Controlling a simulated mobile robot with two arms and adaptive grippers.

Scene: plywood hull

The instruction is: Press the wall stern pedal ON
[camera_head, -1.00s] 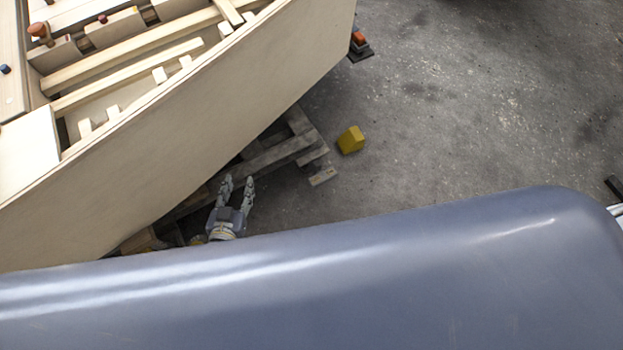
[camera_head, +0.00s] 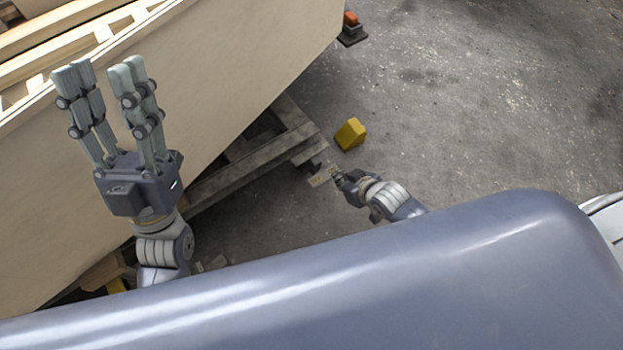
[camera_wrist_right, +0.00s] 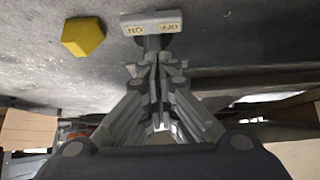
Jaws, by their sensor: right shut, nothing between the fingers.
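The pedal is a small pale plate (camera_head: 321,177) on the floor beside the hull in the head view. In the right wrist view the pedal (camera_wrist_right: 153,19) is a grey bar with upside-down labels, ON at left and OFF at right. My right gripper (camera_head: 339,175) is low beside the pedal, shut and empty. In the right wrist view its fingertips (camera_wrist_right: 152,58) are just short of the bar's middle; I cannot tell whether they touch. Which side is pressed is unclear. My left gripper (camera_head: 101,72) is open and empty, raised in front of the hull's side.
The plywood hull (camera_head: 230,80) fills the upper left, on a wooden support (camera_head: 255,160). A yellow block (camera_head: 350,134) lies on the floor beyond the pedal. An orange-topped dark object (camera_head: 351,30) stands by the hull's far corner. Open concrete floor lies to the right.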

